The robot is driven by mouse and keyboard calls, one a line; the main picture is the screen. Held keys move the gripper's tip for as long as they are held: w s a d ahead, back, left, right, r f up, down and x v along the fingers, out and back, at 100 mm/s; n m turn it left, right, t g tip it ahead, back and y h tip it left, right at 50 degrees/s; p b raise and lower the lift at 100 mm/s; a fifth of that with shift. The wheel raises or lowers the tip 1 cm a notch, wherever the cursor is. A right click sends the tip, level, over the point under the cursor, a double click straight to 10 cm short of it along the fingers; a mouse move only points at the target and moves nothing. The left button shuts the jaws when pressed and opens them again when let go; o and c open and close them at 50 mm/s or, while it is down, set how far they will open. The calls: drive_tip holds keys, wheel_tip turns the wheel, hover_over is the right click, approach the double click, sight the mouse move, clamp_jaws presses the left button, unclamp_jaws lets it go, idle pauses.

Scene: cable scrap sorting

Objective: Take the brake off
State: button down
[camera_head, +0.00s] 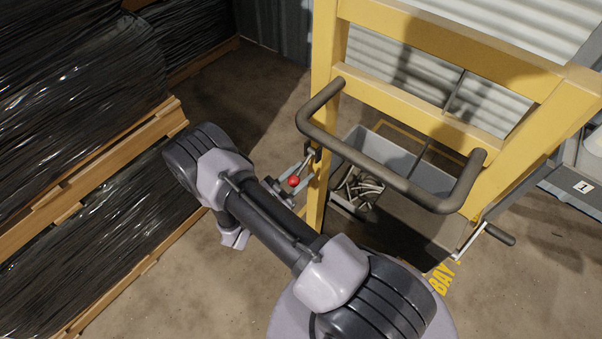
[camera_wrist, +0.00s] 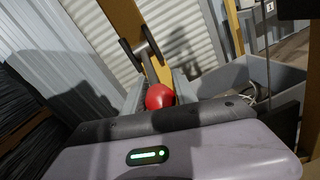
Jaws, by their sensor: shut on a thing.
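The brake lever's red ball knob (camera_head: 293,181) shows beside the left post of a yellow frame (camera_head: 320,100). A short lever (camera_head: 307,160) runs from it up toward a dark bracket on that post. My gripper (camera_head: 289,184) is shut on the red knob. In the wrist view the red knob (camera_wrist: 159,96) sits between my two grey fingers (camera_wrist: 160,90), and the yellow post (camera_wrist: 128,25) rises behind it. My gripper and arm partly hide the lower lever.
A dark push handle (camera_head: 400,185) juts from the yellow frame, right of my gripper. A grey bin (camera_head: 405,165) and cable scraps (camera_head: 360,188) lie behind it. Black-wrapped pallets (camera_head: 80,90) line the left. A crank handle (camera_head: 500,234) sticks out lower right. Bare floor (camera_head: 170,290) lies lower left.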

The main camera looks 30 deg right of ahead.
sight(298, 175)
drive_tip(key=shift+r, duration=0.15)
drive_tip(key=p, duration=0.1)
drive_tip(key=r+y+p, duration=0.1)
drive_tip(key=p, duration=0.1)
drive_tip(key=shift+s+a+r+y, duration=0.1)
drive_tip(key=shift+a+r+y, duration=0.05)
drive_tip(key=shift+a+y, duration=0.15)
drive_tip(key=r+y+p, duration=0.1)
drive_tip(key=p, duration=0.2)
drive_tip(key=r+g+y+p, duration=0.1)
drive_tip(key=y+p, duration=0.1)
drive_tip(key=p, duration=0.1)
drive_tip(key=shift+s+a+r+g, duration=0.15)
drive_tip(key=shift+a+g, duration=0.15)
drive_tip(key=shift+a, duration=0.1)
drive_tip(key=r+y+p, duration=0.1)
drive_tip(key=p, duration=0.1)
drive_tip(key=g+y+p, duration=0.1)
drive_tip(key=y, duration=0.1)
drive_tip(key=shift+a+r+n+p, duration=0.1)
drive_tip(key=shift+r+n+p, duration=0.2)
drive_tip(key=shift+r+p, duration=0.1)
drive_tip(key=shift+d+r+g+y+p, duration=0.1)
drive_tip(key=shift+r+g+y+p, duration=0.3)
drive_tip(key=shift+y+p, duration=0.45)
drive_tip(key=shift+d+r+g+y+p, duration=0.1)
drive_tip(key=shift+r+g+y+p, duration=0.1)
drive_tip(key=shift+r+y+p, duration=0.6)
drive_tip(key=shift+f+y, duration=0.3)
drive_tip(key=shift+y, duration=0.15)
